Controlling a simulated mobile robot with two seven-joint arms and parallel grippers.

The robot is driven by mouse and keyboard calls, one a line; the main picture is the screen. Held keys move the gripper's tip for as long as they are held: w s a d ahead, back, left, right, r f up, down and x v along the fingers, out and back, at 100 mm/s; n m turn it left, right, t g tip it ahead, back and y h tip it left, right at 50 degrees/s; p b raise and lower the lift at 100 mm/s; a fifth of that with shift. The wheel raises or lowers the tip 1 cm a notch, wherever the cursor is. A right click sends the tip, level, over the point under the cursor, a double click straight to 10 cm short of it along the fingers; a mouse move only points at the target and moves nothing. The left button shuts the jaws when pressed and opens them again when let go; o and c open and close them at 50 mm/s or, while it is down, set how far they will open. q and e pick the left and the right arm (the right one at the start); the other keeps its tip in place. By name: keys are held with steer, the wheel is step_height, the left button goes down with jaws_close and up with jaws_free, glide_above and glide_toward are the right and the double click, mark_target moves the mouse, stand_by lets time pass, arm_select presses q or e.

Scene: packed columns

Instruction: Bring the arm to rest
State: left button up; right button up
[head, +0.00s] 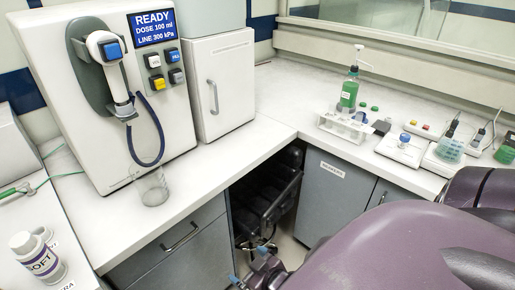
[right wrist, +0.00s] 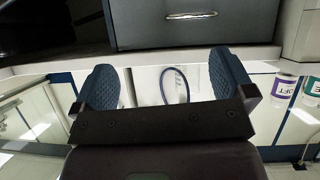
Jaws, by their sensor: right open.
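My right arm (head: 400,245), purple, comes in from the lower right of the head view. Its gripper (head: 249,266) is low, in front of the dark gap under the counter corner, below the countertop. In the right wrist view the gripper (right wrist: 165,88) shows two blue ribbed fingers spread wide apart with nothing held between them. Behind the fingers are a grey drawer front (right wrist: 195,22) and pale panels. My left gripper is in neither view.
The white counter (head: 215,165) edge runs above the gripper. A dispenser (head: 95,110) with a hose stands at left, a clear beaker (head: 151,188) below it. A white bottle (head: 36,257) stands lower left. A green bottle (head: 348,92) and small devices (head: 400,148) stand at right.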

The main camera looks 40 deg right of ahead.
steer(key=s, duration=0.1)
steer(key=s+f, duration=0.1)
steer(key=shift+s+d+g, duration=0.2)
steer(key=shift+s+g, duration=0.1)
